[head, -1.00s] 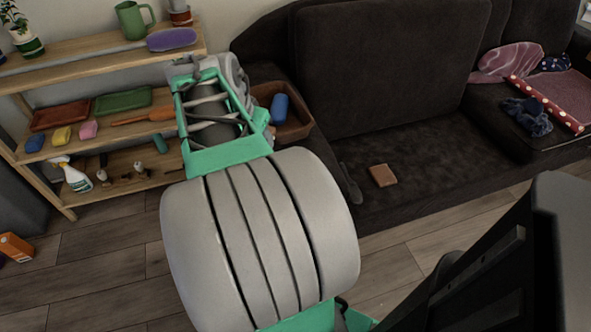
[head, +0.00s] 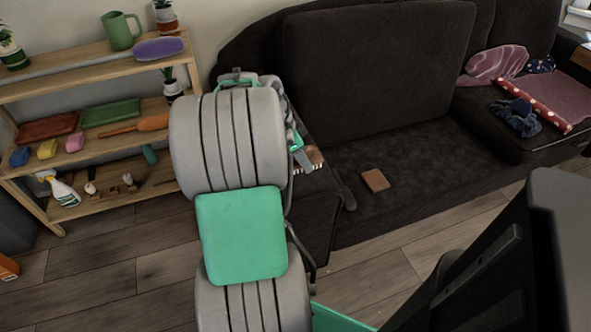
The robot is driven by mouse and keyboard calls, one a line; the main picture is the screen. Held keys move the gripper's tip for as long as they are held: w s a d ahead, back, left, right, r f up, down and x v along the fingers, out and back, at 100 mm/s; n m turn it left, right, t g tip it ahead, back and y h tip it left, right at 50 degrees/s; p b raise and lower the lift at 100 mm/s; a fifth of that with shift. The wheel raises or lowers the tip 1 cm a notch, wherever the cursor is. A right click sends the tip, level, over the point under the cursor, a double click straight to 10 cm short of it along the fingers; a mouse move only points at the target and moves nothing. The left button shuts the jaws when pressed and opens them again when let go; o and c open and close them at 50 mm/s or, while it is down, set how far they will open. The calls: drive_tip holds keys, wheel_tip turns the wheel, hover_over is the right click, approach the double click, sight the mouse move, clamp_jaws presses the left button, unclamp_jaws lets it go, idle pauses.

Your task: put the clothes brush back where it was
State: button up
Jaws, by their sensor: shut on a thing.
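My gripper (head: 301,156) shows only in part, at the left end of the dark sofa, beyond my arm. It is shut on a small brown thing with a pale, bristle-like edge, which looks like the clothes brush (head: 316,157). Most of the brush and one side of the gripper are hidden by my arm. The brush is over or near the sofa's left seat; I cannot tell whether it touches anything.
The dark sofa (head: 420,150) bears a brown flat block (head: 375,181) and a dark long-handled thing (head: 345,190). A wooden shelf (head: 95,75) at left holds a green jug (head: 121,31), a purple oval thing (head: 160,48), an orange long-handled thing (head: 150,123) and a spray bottle (head: 60,188).

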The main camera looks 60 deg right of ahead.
sight(296, 167)
drive_tip(key=shift+w+d+f, duration=0.2)
drive_tip(key=shift+w+f, duration=0.2)
drive_tip(key=shift+f, duration=0.1)
drive_tip(key=shift+w+d+f, duration=0.2)
drive_tip(key=shift+w+f, duration=0.2)
drive_tip(key=shift+f, duration=0.1)
drive_tip(key=shift+w+d+f+b, duration=0.15)
drive_tip(key=shift+f+b, duration=0.2)
drive_tip(key=shift+f, duration=0.6)
drive_tip(key=shift+w+f+b, duration=0.15)
drive_tip(key=shift+f+b, duration=0.15)
drive_tip(key=shift+f, duration=0.6)
drive_tip(key=shift+f, duration=0.2)
drive_tip(key=o, duration=1.2)
